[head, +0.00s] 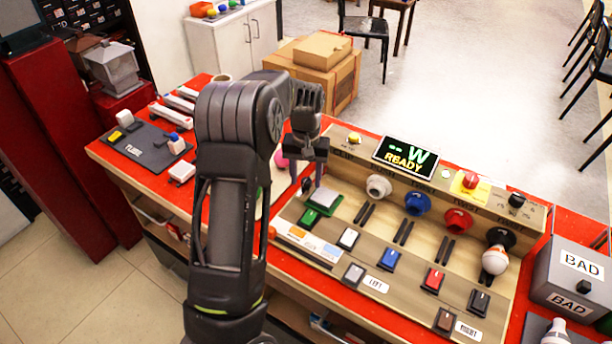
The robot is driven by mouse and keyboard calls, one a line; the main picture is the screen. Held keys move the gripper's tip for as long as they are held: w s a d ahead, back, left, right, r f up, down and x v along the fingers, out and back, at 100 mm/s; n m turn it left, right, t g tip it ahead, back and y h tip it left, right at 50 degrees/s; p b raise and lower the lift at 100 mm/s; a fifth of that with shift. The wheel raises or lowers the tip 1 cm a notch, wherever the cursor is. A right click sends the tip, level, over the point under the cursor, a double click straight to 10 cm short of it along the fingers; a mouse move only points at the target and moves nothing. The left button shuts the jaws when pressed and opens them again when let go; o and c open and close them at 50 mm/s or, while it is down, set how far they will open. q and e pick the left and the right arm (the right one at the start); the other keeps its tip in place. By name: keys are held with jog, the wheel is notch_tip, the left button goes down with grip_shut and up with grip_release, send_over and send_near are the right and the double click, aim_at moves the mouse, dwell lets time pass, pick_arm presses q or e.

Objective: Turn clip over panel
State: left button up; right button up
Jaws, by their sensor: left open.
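My left gripper (307,182) points down with its fingers apart, over the upper left end of the wooden panel (385,225). A small grey plate with a green edge (327,198) lies on the panel just below and right of the fingertips. I cannot tell whether the fingers touch anything. A small dark knob (308,185) shows between or just behind the fingers. The lettering near the panel's top left seems to read CLIP, partly hidden by the gripper. No separate clip can be made out for sure. My right gripper is not in view.
The panel carries a READY screen (405,157), coloured round sockets, slots and several rocker switches. A grey BAD box (575,280) stands at far right. A dark TUBE board (148,143) lies on the red table at left.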

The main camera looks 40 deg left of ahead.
pick_arm(q)
jog(key=shift+f, duration=0.2)
jog(key=shift+c, duration=0.2)
grip_shut()
dwell(0.4)
